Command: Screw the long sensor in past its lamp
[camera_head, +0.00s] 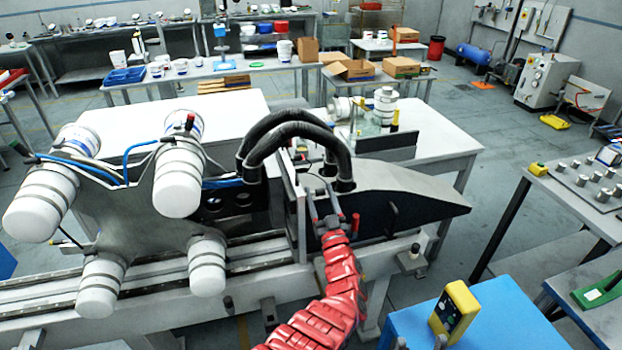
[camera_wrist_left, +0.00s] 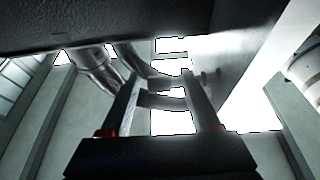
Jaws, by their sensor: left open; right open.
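My left gripper (camera_head: 318,188) is at the end of the red arm in the head view, in front of the dark plate where the two black hoses end. Its fingers stand apart with nothing between them. In the left wrist view the fingers (camera_wrist_left: 160,82) are also apart and empty, below a dark overhanging part. Curved hoses (camera_wrist_left: 150,68) show behind them. I cannot make out the long sensor or its lamp for certain in either view.
Two black hoses (camera_head: 290,125) arch just behind the gripper. A yellow box (camera_head: 455,308) stands on a blue surface (camera_head: 500,318).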

